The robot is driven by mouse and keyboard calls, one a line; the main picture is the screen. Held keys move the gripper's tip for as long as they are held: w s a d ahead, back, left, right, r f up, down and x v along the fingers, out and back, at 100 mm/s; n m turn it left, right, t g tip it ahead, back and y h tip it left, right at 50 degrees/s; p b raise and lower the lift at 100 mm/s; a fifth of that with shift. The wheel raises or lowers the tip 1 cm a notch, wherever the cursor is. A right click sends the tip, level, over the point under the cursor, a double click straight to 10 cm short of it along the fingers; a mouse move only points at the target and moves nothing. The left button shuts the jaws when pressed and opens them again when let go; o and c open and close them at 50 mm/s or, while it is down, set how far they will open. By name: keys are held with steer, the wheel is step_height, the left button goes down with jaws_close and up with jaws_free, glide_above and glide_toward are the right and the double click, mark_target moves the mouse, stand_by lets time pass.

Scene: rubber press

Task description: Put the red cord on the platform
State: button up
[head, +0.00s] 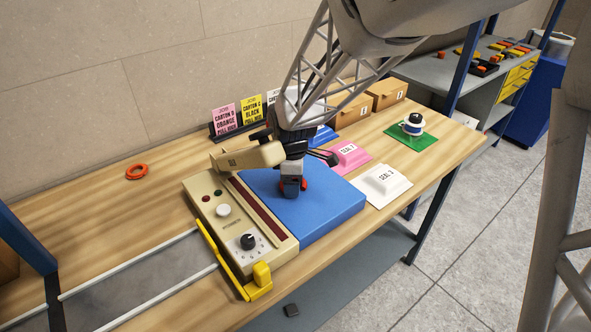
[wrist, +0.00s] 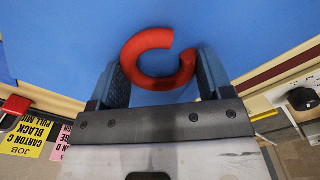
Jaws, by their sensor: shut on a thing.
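The red cord (wrist: 136,60), bent into an open C shape, sits between the two fingers of my gripper (wrist: 162,78) in the wrist view. My gripper is shut on it. In the head view my gripper (head: 293,190) points down over the blue platform (head: 328,207), with a bit of red showing at its fingertips. The blue surface also fills the wrist view behind the cord (wrist: 240,25). The cord is over or on the platform; I cannot tell whether it touches.
A beige press (head: 235,222) with knobs and a yellow handle (head: 262,274) adjoins the platform's left side; its arm (head: 248,156) reaches close to my gripper. An orange-red ring (head: 136,172) lies on the table at left.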

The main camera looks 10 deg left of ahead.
steer(key=o, duration=0.9)
step_height(320, 180, up, 12)
steer(key=shift+r, duration=0.15)
stand_by(0.9)
steer(key=s+d+r+m+t, duration=0.1)
steer(key=s+d+r+m, duration=0.3)
steer(key=d, duration=0.5)
steer(key=s+d+r+m, duration=0.1)
steer(key=s+d+m, duration=0.4)
steer(key=s+d, duration=0.25)
steer(key=s+d+f+m+t, duration=0.1)
steer(key=s+d+m, duration=0.9)
steer(key=s, duration=0.4)
steer(key=shift+s+d+t, duration=0.25)
steer(key=shift+d+t, duration=0.05)
steer(key=shift+d, duration=0.3)
